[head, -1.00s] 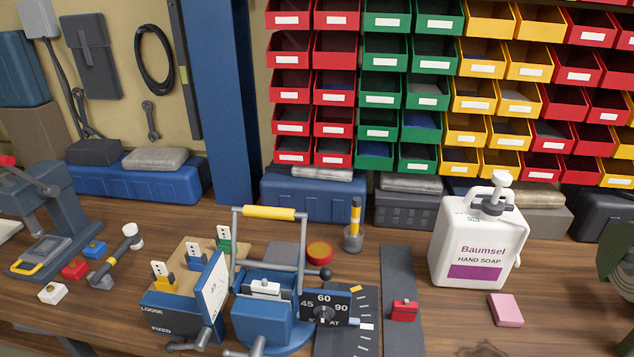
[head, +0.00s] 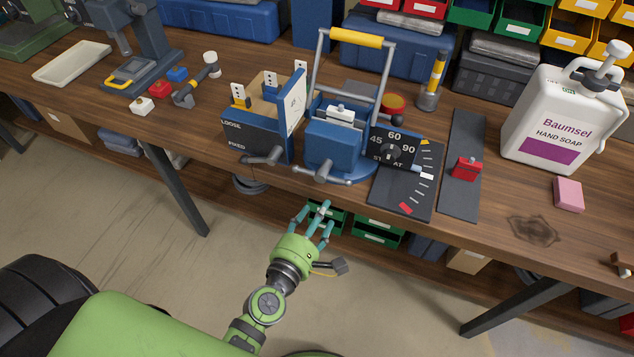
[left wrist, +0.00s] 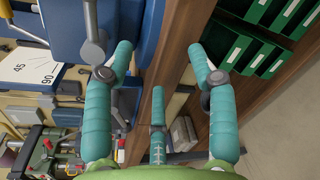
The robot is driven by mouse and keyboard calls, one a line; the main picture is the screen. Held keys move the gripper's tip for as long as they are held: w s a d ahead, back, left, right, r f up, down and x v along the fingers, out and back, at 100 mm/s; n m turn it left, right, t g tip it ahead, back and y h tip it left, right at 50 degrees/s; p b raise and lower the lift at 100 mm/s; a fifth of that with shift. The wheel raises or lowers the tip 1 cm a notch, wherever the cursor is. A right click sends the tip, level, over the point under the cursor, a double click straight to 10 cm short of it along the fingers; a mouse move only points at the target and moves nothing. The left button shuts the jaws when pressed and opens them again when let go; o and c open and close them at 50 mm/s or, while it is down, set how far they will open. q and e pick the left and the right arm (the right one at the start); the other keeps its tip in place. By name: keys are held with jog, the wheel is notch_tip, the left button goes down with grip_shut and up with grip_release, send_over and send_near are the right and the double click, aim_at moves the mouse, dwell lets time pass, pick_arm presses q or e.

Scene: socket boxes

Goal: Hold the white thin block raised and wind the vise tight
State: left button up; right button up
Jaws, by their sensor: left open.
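The blue vise (head: 335,145) stands near the front edge of the bench, with a grey crank handle (head: 322,176) at its front. A small white block (head: 340,113) shows at the top of the vise; I cannot tell how firmly it is held. My left gripper (head: 318,212) is open and empty, in front of and below the bench edge, a little below the vise. Its teal fingers (left wrist: 163,75) are spread in the left wrist view, with blue metal and a grey handle (left wrist: 95,48) at upper left. My right gripper is out of view.
An angle dial (head: 393,150) and a dark plate with a red slider (head: 467,168) lie right. A soap bottle (head: 550,120) stands further right. Green bins (head: 375,232) sit under the bench.

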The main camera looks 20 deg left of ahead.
aim_at(319, 178)
pick_arm(q)
jog(key=r+n, duration=0.1)
jog(key=r, duration=0.1)
jog(key=a+r+n+t, duration=0.1)
jog(key=r, duration=0.1)
jog(key=r+n+y, duration=0.1)
jog(key=r+n, duration=0.1)
jog(key=shift+a+r+t, duration=0.3)
jog(key=shift+a+r, duration=0.05)
jog(key=shift+a, duration=0.05)
jog(key=w+p, duration=0.1)
jog(key=w, duration=0.4)
jog(key=shift+w+d+p, duration=0.1)
jog(key=shift+w+p, duration=0.25)
jog(key=shift+w, duration=0.05)
jog(key=shift+w+f, duration=0.1)
jog(key=shift+w, duration=0.45)
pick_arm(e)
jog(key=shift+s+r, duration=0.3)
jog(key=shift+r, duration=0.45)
pick_arm(q)
grip_shut()
